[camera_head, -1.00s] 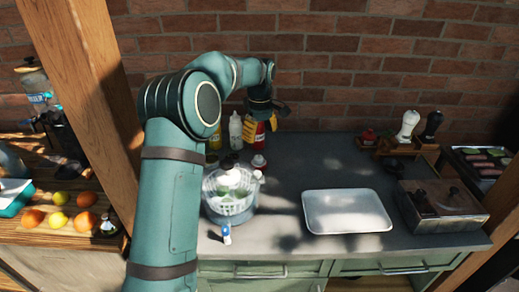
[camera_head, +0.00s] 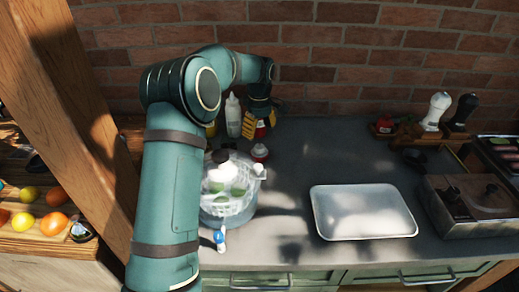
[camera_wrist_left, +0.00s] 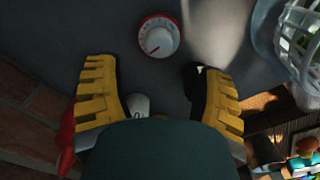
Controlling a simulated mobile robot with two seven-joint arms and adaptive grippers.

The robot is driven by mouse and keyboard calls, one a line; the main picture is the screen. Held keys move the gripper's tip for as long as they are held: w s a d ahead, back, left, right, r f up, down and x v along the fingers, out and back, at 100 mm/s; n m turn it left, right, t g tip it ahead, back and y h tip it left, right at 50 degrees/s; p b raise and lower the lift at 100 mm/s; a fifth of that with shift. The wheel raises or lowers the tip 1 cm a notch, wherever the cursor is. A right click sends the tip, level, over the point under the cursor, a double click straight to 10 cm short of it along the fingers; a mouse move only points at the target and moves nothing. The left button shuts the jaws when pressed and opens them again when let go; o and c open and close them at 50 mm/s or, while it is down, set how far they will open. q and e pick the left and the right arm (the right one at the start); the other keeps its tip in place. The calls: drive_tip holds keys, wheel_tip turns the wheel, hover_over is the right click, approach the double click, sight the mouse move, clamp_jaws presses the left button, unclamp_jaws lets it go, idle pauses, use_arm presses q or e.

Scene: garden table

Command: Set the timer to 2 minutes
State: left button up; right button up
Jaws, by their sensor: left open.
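The timer (camera_head: 260,152) is a small round dial with a white top and red base on the dark worktop. In the left wrist view, the timer (camera_wrist_left: 159,37) shows a white face with a red pointer aimed at the lower left. My left gripper (camera_head: 260,122) has yellow fingers and hangs behind the timer, near the bottles. In the wrist view the left gripper (camera_wrist_left: 160,88) is open, with the timer beyond its fingertips and not between them. My right gripper is in neither view.
A white bottle (camera_head: 233,116) stands beside the gripper. A clear salad spinner (camera_head: 228,205) stands in front of the timer, with a small blue and white object (camera_head: 220,240) before it. A metal tray (camera_head: 362,232) lies right. The worktop between timer and tray is clear.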

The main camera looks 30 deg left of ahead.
sight(260, 146)
use_arm(q)
wheel_tip(260, 146, down, 7)
drive_tip(key=shift+f+b, duration=0.2)
drive_tip(key=shift+b, duration=0.45)
clamp_jaws()
